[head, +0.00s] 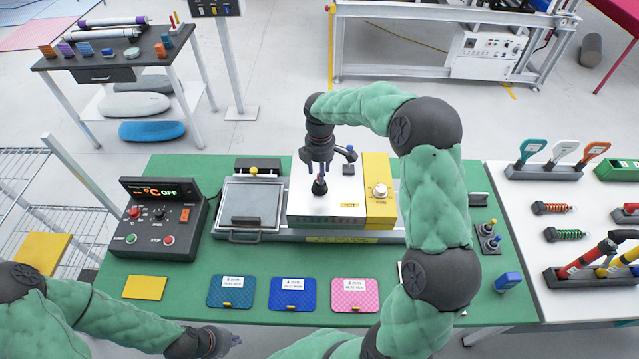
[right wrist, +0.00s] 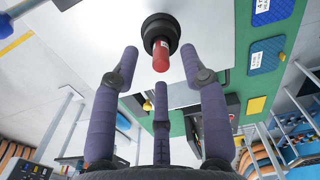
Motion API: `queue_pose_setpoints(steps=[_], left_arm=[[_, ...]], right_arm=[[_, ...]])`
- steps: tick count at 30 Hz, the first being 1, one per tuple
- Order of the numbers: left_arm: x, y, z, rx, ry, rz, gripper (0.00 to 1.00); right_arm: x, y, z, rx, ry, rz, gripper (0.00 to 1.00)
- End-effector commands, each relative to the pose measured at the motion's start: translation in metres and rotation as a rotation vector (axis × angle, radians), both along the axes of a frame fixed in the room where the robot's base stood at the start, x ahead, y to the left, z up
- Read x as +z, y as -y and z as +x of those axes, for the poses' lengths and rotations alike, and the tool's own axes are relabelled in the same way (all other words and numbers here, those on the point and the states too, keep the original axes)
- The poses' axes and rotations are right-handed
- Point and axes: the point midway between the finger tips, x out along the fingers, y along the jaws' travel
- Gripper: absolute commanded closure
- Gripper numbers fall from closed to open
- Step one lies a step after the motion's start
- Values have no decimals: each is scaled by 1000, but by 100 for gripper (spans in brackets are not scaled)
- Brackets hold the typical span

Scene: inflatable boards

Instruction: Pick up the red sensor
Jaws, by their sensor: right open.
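In the right wrist view the red sensor (right wrist: 160,55) is a short red cylinder with a pale label, standing in a round black holder (right wrist: 160,30) on a white surface. In the head view the black holder (head: 320,188) is on the white plate of the press (head: 300,205), and the red part is mostly hidden by my right gripper. My right gripper (head: 322,176) is above it, pointing down. Its fingers are spread and empty, with the sensor between and beyond their tips. My left gripper (head: 232,342) is low at the front edge, its fingers too small to judge.
The yellow block (head: 377,170) with a white knob stands right of the plate. A black control box (head: 155,222) is at left. Blue (head: 231,290) and pink (head: 355,294) pads lie in front. A white tool table (head: 530,260) adjoins at right.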

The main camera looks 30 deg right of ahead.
Motion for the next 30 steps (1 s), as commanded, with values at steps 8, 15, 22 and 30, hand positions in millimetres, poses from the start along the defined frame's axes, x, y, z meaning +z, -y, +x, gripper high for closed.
queue_pose_setpoints(steps=[8, 15, 22, 30], left_arm=[[1, 0, 0, 0, 0, 0, 100], [1, 0, 0, 0, 0, 0, 100], [1, 0, 0, 0, 0, 0, 100], [1, 0, 0, 0, 0, 0, 100]], right_arm=[[-35, -2, -1, 1, -3, 0, 55], [-38, -2, -1, 0, -1, 0, 55], [-38, -2, -1, 0, -1, -1, 100], [-38, -2, 0, 0, 0, 0, 100]])
